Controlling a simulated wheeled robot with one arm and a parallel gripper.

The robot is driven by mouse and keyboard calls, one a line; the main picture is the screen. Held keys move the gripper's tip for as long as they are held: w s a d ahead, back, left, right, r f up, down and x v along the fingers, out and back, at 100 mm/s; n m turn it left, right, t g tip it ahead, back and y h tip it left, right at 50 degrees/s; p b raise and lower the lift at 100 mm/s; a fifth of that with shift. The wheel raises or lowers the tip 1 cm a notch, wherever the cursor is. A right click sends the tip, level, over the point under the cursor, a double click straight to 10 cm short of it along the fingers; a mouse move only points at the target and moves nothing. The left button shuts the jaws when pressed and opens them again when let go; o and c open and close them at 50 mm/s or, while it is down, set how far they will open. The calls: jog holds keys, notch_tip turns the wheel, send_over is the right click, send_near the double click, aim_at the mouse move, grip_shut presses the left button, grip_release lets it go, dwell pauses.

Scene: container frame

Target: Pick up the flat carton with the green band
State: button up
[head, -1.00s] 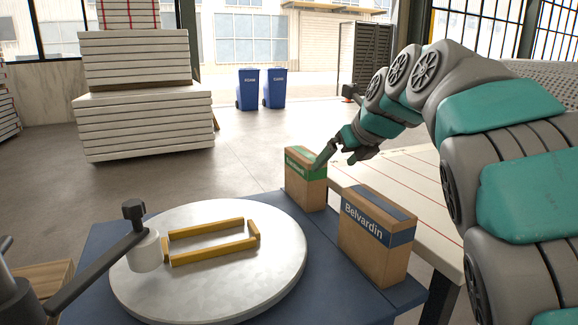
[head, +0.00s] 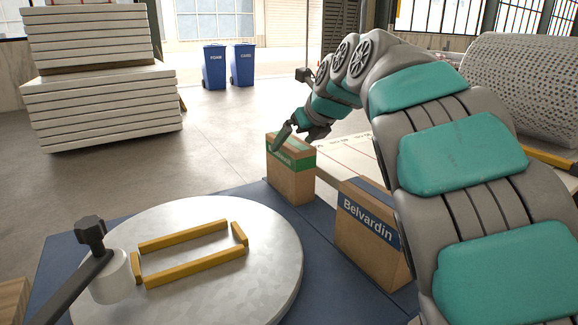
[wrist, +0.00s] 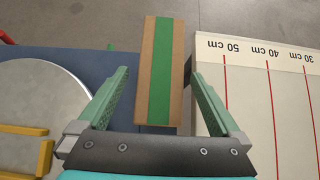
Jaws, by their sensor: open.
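The flat carton with the green band (head: 291,184) stands upright on the blue table, at its far right corner in the head view. In the wrist view its narrow top (wrist: 159,72) shows from above, with a green stripe along its length. My gripper (head: 290,138) is at the top of the carton in the head view. In the wrist view my gripper (wrist: 158,80) is open, with one green finger on each side of the carton and a gap to each. The fingers do not visibly touch it.
A round grey turntable (head: 205,282) with yellow bars (head: 184,236) is to the left. A white measuring board (wrist: 273,120) lies to the right.

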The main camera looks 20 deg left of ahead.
jog(key=x, duration=0.3)
jog(key=shift+w+a+f, duration=0.2)
jog(key=shift+w+a, duration=0.05)
jog(key=shift+c, duration=0.2)
grip_shut()
dwell(0.4)
